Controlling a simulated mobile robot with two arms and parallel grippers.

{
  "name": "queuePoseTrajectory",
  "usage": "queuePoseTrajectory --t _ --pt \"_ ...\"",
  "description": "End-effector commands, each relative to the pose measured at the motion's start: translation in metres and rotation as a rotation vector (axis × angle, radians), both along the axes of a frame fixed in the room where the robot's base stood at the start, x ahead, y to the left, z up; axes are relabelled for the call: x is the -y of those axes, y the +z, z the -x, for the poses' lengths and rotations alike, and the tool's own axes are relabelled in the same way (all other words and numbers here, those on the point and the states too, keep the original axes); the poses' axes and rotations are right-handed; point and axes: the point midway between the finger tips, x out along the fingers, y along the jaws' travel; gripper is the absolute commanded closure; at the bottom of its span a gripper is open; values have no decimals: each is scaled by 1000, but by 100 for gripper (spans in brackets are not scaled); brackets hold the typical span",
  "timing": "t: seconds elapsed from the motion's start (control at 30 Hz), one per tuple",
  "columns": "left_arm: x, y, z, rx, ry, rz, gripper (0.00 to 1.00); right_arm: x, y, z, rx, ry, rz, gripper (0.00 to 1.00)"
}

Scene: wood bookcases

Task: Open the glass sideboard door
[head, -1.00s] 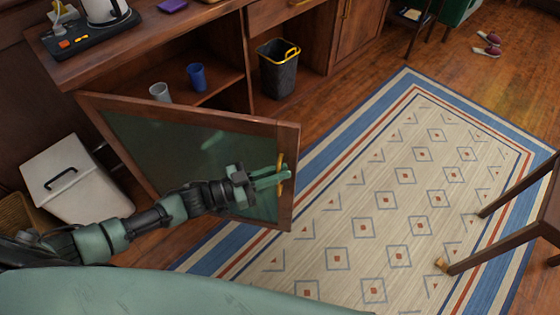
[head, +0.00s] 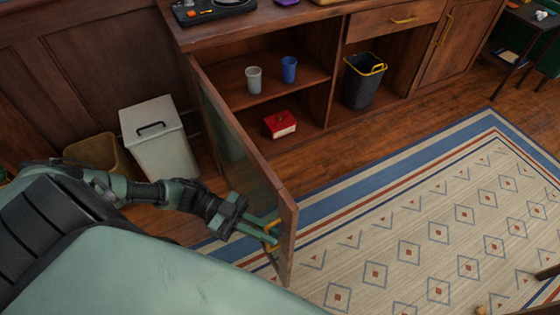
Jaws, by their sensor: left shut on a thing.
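The glass sideboard door (head: 237,150) is a wood-framed panel, swung well out from the sideboard (head: 250,38), hinged at its left end. Its brass handle (head: 272,238) is on the free edge, near the front. My left gripper (head: 268,236) is shut on the handle, with its arm coming in from the left. The open compartment shows a grey cup (head: 253,80) and a blue cup (head: 289,69) on the shelf, and a red box (head: 280,124) on the bottom. My right gripper is not in view.
A white lidded bin (head: 159,145) and a wicker basket (head: 98,155) stand left of the door. A black bin (head: 362,82) stands at the sideboard's middle. A patterned rug (head: 420,225) covers open floor at the right.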

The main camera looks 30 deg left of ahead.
Motion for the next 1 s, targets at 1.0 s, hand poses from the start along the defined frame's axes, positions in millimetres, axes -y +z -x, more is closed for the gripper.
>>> queuePoseTrajectory --t 1.0 --pt "-31 -2 6 -1 -4 -4 81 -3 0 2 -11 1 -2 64"
